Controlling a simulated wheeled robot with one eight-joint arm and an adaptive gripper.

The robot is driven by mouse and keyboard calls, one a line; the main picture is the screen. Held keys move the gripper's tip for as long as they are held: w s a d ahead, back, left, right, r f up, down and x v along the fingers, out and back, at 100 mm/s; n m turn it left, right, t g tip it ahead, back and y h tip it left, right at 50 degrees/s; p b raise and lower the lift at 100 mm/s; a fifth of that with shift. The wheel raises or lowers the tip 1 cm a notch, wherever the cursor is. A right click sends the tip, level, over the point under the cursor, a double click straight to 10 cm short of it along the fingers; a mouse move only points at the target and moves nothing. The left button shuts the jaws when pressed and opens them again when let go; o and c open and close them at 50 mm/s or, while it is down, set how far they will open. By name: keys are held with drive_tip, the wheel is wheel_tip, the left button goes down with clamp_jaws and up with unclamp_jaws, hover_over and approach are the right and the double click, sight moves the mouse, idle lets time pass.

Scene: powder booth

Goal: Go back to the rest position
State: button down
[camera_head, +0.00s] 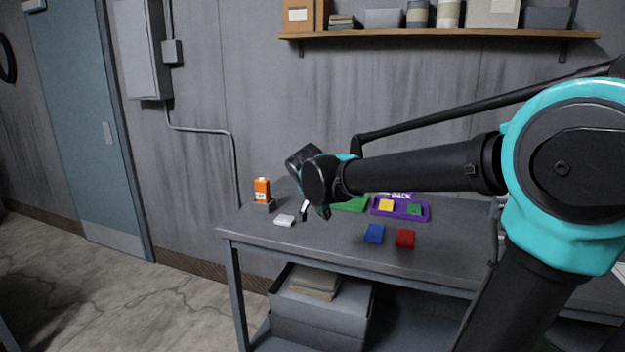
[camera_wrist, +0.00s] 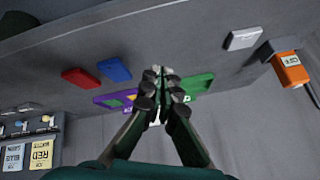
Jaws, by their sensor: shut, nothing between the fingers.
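My gripper (camera_head: 314,211) is at the end of my arm, above the workbench (camera_head: 328,248), with its fingers pointing down. In the wrist view, the fingertips of my gripper (camera_wrist: 160,75) meet and hold nothing. Behind the fingers are a green tray (camera_head: 350,204) and a purple tray (camera_head: 402,216), partly hidden in the wrist view. The purple tray holds a yellow block (camera_head: 386,205) and a green block (camera_head: 414,210). A blue block (camera_head: 374,233) and a red block (camera_head: 405,238) lie on the bench in front of it.
An orange device (camera_head: 262,190) stands in a grey holder at the bench's left, near a white block (camera_head: 284,220). A shelf (camera_head: 440,37) with boxes and jars hangs above. A grey bin (camera_head: 320,320) is under the bench. Floor (camera_head: 130,310) is clear at left.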

drive_tip(key=s+d+f+n+g+y, duration=0.1)
drive_tip(key=s+d+f+n, duration=0.3)
drive_tip(key=s+d+f, duration=0.3)
drive_tip(key=s+d+f+n+g+y, duration=0.1)
drive_tip(key=s+d+f+n, duration=0.3)
drive_tip(key=s+d+f, duration=0.4)
drive_tip(key=s+f+g, duration=0.1)
drive_tip(key=s+f, duration=0.5)
drive_tip(key=shift+s+d+n, duration=0.25)
drive_tip(key=shift+d+n, duration=0.05)
